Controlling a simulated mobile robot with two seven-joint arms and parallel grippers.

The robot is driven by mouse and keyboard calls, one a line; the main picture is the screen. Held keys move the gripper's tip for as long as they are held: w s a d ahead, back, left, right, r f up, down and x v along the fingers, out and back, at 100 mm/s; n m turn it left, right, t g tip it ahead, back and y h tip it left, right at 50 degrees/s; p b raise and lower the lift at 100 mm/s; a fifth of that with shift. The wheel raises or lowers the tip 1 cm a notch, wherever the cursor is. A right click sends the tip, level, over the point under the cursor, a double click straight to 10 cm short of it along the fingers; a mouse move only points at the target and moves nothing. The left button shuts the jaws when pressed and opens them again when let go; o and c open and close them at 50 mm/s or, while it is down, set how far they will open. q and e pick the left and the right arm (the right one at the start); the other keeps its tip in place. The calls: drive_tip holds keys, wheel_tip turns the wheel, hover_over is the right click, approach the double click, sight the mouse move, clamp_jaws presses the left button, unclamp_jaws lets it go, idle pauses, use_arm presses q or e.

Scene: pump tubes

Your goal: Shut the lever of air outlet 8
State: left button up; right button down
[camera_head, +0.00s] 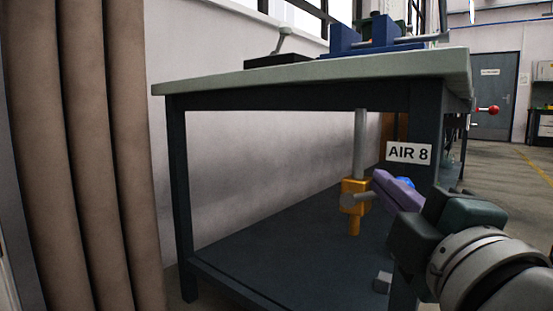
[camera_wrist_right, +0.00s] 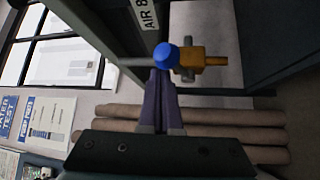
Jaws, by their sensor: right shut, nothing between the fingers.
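Air outlet 8 is a yellow valve body (camera_head: 354,190) on a grey pipe (camera_head: 360,140) hanging under the workbench top. The label "AIR 8" (camera_head: 409,152) is on the bench frame beside it. The lever's blue knob (camera_head: 406,182) shows partly behind my right gripper (camera_head: 380,178). In the right wrist view, the blue knob (camera_wrist_right: 166,56) is at the tips of my purple fingers (camera_wrist_right: 160,74), in front of the yellow valve (camera_wrist_right: 203,58). The fingers are shut and empty; I cannot tell whether they touch the knob. The lever's shaft is hidden. My left gripper is out of view.
The bench top (camera_head: 310,75) overhangs the valve, with a blue vise-like fixture (camera_head: 378,38) on it. A dark lower shelf (camera_head: 290,250) lies below. A brown curtain (camera_head: 80,150) hangs at left. A red ball (camera_head: 495,110) sticks out at the bench's right.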

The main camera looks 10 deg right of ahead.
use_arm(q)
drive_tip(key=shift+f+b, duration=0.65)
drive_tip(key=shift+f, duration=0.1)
use_arm(e)
drive_tip(key=shift+s+d+f, duration=0.15)
drive_tip(key=shift+s+f, duration=0.05)
drive_tip(key=shift+f, duration=0.5)
drive_tip(key=shift+s+d+f, duration=0.1)
drive_tip(key=shift+s+f, duration=0.05)
drive_tip(key=shift+f, duration=0.5)
drive_tip(key=shift+f, duration=0.1)
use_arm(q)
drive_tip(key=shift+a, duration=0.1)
